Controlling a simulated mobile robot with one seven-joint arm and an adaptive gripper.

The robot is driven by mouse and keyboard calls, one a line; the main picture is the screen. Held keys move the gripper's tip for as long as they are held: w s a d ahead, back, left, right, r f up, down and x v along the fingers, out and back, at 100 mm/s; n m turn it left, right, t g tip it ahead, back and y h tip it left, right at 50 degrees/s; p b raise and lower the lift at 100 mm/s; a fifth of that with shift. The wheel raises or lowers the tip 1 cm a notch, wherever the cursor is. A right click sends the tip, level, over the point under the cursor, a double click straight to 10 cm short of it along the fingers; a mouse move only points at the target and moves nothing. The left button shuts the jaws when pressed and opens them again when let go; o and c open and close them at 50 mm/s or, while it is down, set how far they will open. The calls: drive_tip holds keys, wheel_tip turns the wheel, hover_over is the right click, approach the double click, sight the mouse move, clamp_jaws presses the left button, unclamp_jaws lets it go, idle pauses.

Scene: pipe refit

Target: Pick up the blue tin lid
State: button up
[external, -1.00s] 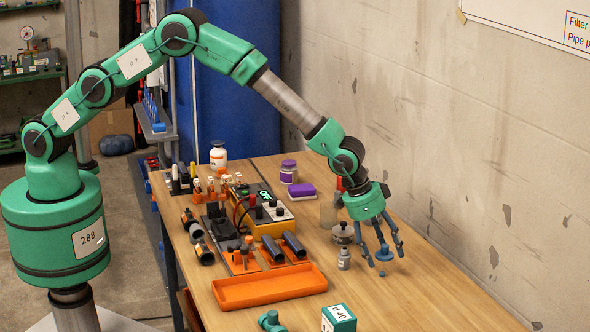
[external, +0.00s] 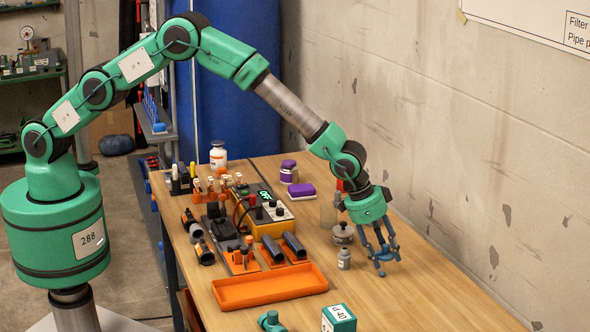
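The blue tin lid (external: 385,254) is a small round blue piece at the right side of the wooden table. My gripper (external: 384,262) points down over it, with its fingers around the lid. The fingertips are close to the lid's edge, but I cannot tell whether they touch it. The fingers partly hide the lid, and it is too small to tell whether it rests on the table.
A small grey bottle (external: 344,259) and a grey lidded jar (external: 342,234) stand just left of my gripper. An orange tray (external: 270,287) lies further left. A green box (external: 338,319) is at the front. The table's right front is clear.

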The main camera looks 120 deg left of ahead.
sight(389, 245)
idle(0.4)
drive_tip(key=shift+r, duration=0.8)
wheel_tip(389, 245, up, 2)
drive_tip(key=shift+r+p, duration=0.25)
drive_tip(key=shift+p, duration=0.3)
drive_tip(key=s+d, duration=0.1)
drive_tip(key=s, duration=0.4)
drive_tip(key=s+d+p, duration=0.1)
drive_tip(key=s, duration=0.4)
drive_tip(key=s+d+r, duration=0.1)
drive_tip(key=s, duration=0.4)
drive_tip(key=shift+s+d, duration=0.25)
drive_tip(key=shift+d, duration=0.15)
